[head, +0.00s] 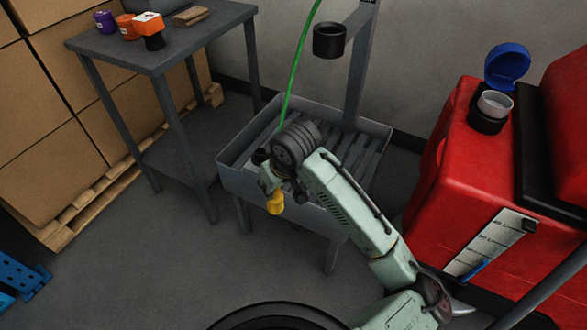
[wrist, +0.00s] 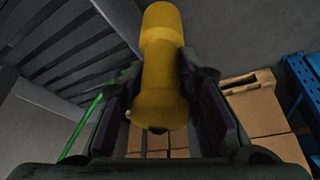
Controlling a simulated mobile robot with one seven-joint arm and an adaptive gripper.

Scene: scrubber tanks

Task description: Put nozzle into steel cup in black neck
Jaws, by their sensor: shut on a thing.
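The yellow nozzle (wrist: 160,80) fills the middle of the wrist view, between the two fingers of my gripper (wrist: 160,115). My gripper (head: 272,186) is shut on it. In the head view the nozzle (head: 275,203) hangs below my gripper, in front of the grey basin. The steel cup (head: 495,103) sits in the black neck (head: 487,121) on top of the red tank at the right, well apart from my gripper. The blue lid (head: 507,65) stands open behind the cup.
A green hose (head: 299,58) hangs down behind my wrist to the slatted grey basin (head: 233,181). A black ring holder (head: 329,41) juts from a post above it. A side table (head: 160,56) with small containers stands left. The red tank (head: 455,150) stands right.

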